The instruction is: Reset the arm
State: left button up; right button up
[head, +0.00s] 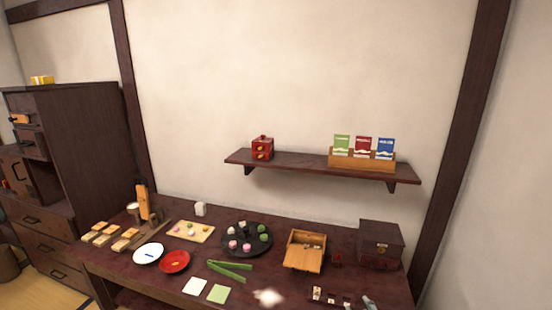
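Neither of my grippers nor my arms can be made out in the head view. The dark red-brown table (190,268) spans the lower part of the picture with many small things on it. A white plate (148,254) and a red plate (175,262) lie at its left front. A round black tray (247,252) with several small pink, white and green sweets stands in the middle. An open wooden box (304,252) stands right of it. Green strips (231,271) lie in front of the tray.
A dark chest (380,245) stands at the table's right end. A wall shelf (310,163) holds a red box (263,148) and a wooden rack (360,161) of coloured packets. A tall dark cabinet (80,140) stands left. Several small items sit at the table's front right edge.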

jog(key=s+f+m+g+y, duration=0.15)
jog(key=s+f+g, duration=0.25)
jog(key=s, duration=0.4)
jog(key=s+f+m+g+y, duration=0.1)
jog(key=s+f+m+g, duration=0.1)
jog(key=s+f+g, duration=0.45)
jog(key=s+f+t, duration=0.1)
jog(key=s+f, duration=0.1)
jog(key=f, duration=1.4)
jog(key=s+f+t, duration=0.1)
jog(key=s+f, duration=0.1)
jog(key=f, duration=1.3)
pick_arm(q)
jog(key=shift+w, duration=0.1)
pick_arm(e)
jog(key=s+d+f, duration=0.3)
jog(key=s+f, duration=0.7)
jog(key=s+d+f+n+g+h, duration=0.1)
jog(key=s+d+f, duration=0.2)
jog(key=s+f, duration=0.7)
jog(key=shift+s+d, duration=0.35)
jog(key=shift+s, duration=0.15)
jog(key=shift+g, duration=0.25)
